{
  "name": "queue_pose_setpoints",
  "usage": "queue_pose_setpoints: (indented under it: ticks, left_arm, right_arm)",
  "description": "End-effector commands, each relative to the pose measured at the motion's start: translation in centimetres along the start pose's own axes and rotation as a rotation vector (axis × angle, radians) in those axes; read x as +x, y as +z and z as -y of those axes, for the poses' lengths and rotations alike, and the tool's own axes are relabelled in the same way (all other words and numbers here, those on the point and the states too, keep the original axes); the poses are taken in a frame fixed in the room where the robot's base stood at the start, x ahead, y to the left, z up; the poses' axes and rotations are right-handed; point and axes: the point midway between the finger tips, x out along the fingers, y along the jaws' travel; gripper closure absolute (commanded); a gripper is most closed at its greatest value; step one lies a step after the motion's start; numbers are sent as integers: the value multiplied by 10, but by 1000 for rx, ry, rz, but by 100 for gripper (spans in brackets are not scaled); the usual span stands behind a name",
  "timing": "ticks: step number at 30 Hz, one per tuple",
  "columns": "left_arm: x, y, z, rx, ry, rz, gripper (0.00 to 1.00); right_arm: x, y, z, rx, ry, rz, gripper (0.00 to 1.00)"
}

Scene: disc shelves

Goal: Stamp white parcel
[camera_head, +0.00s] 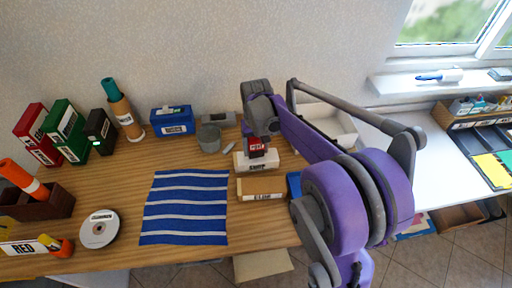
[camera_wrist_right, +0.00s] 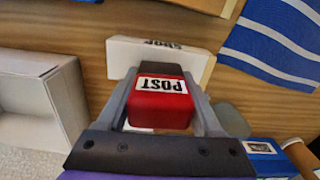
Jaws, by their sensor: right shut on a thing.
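My right gripper (camera_head: 257,135) is shut on a red stamp (camera_head: 256,147) labelled POST. The stamp also shows between the fingers in the right wrist view (camera_wrist_right: 160,103). A white parcel (camera_head: 246,164), with a label that seems to read SHOP, lies on the wooden table just below the stamp in the head view. In the right wrist view the white parcel (camera_wrist_right: 122,61) lies just beyond the stamp and is partly covered by the gripper. I cannot tell whether the stamp touches it. My left gripper is not in view.
A brown parcel (camera_head: 260,184) lies in front of the white one, with a blue thing (camera_head: 294,184) beside it. A white open box (camera_head: 340,120) stands right, behind my arm. The blue striped cloth (camera_head: 186,205) lies flat.

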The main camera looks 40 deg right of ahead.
Motion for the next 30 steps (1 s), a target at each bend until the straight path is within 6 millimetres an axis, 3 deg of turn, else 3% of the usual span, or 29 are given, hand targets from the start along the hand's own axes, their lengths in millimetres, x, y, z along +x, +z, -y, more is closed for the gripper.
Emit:
queue_pose_setpoints:
  ticks: [30]
  left_arm:
    - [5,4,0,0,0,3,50]
  right_arm:
    - [9,0,0,0,0,0,68]
